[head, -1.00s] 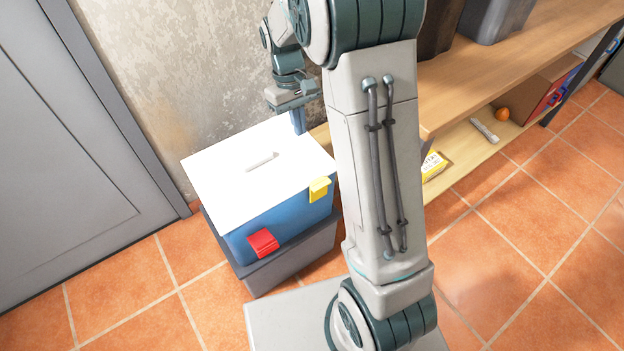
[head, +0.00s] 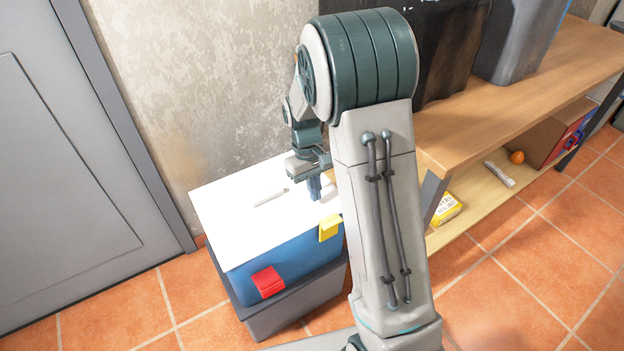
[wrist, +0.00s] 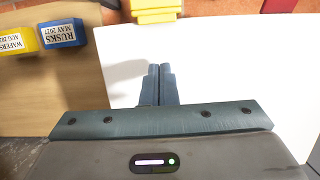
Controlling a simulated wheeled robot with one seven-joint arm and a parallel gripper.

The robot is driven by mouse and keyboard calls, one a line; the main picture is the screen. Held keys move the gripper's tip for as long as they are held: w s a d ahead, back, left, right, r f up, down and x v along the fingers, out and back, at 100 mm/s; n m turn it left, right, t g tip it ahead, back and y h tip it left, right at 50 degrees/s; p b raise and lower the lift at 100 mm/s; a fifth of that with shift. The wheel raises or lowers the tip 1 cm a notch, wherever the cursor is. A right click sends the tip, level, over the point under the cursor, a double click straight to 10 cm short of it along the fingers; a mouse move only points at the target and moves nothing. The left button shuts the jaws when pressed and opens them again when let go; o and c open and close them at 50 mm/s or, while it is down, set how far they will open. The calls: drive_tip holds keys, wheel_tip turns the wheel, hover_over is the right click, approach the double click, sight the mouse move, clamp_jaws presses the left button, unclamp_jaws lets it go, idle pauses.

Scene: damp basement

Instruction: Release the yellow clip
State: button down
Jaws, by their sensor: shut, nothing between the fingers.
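A blue box with a white lid (head: 235,215) stands on a grey bin. The yellow clip (head: 330,229) sits at the right of its front edge, overlapping the lid rim. I cannot tell whether it is latched. The red clip (head: 268,282) is on the same front side, further left. My gripper (head: 314,192) points down over the right part of the lid, behind the yellow clip and apart from it. In the wrist view my gripper (wrist: 160,78) is shut and empty over the white lid, with the yellow clip (wrist: 156,10) beyond the fingertips at the top edge.
A wooden shelf unit (head: 500,100) stands close on the right, with dark bins on top. A yellow carton (head: 446,209) lies on its lower board. The wall is behind the box, a grey door (head: 60,180) on the left. Tiled floor in front is clear.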

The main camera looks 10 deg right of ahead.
sight(325, 217)
drive_tip(key=x, duration=0.2)
drive_tip(key=shift+s+f+b, duration=0.1)
drive_tip(key=shift+f+b, duration=0.2)
drive_tip(key=shift+f, duration=0.05)
drive_tip(key=shift+s+d+r+b, duration=0.15)
drive_tip(key=shift+s+d, duration=0.05)
drive_tip(key=shift+s, duration=0.35)
drive_tip(key=shift+s+d+r+b, duration=0.15)
drive_tip(key=shift+s+d, duration=0.05)
drive_tip(key=shift+s, duration=0.4)
drive_tip(key=shift+s+d+r, duration=0.1)
drive_tip(key=shift+s+d, duration=0.15)
drive_tip(key=shift+s, duration=0.45)
drive_tip(key=shift+a, duration=0.15)
drive_tip(key=shift+b, duration=0.3)
